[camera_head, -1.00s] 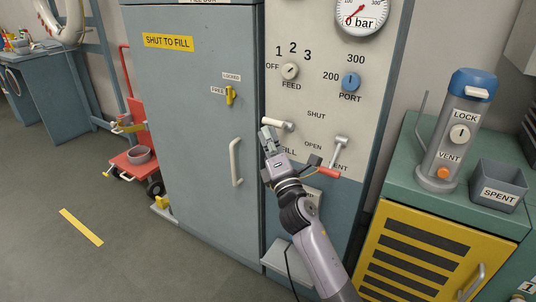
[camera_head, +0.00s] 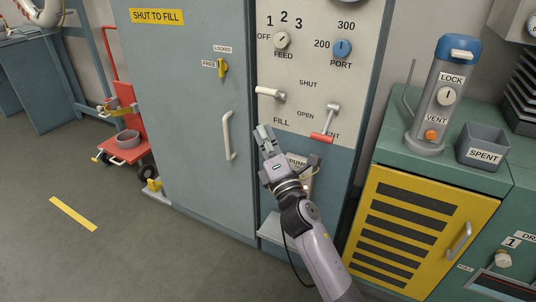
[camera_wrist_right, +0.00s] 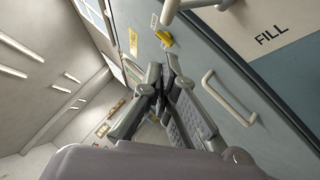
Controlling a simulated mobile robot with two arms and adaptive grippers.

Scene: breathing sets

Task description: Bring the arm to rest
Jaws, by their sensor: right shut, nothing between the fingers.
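My right gripper (camera_head: 265,137) is shut and empty. It is raised in front of the fill panel (camera_head: 318,135), just below the white FILL lever (camera_head: 270,93) and apart from it in the picture. In the right wrist view its fingers (camera_wrist_right: 160,88) meet with nothing between them. The white lever points left, and part of it shows at the top of the wrist view (camera_wrist_right: 195,5). The red-handled VENT lever (camera_head: 322,137) is to the gripper's right, with its handle low. My left gripper is not in view.
A grey cabinet door with a white handle (camera_head: 228,135) and yellow latch (camera_head: 222,68) is left of the gripper. A green bench (camera_head: 390,150) with a yellow door (camera_head: 415,225), a blue-topped canister (camera_head: 438,100) and a SPENT bin (camera_head: 483,150) is right. A red hand truck (camera_head: 125,145) stands left.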

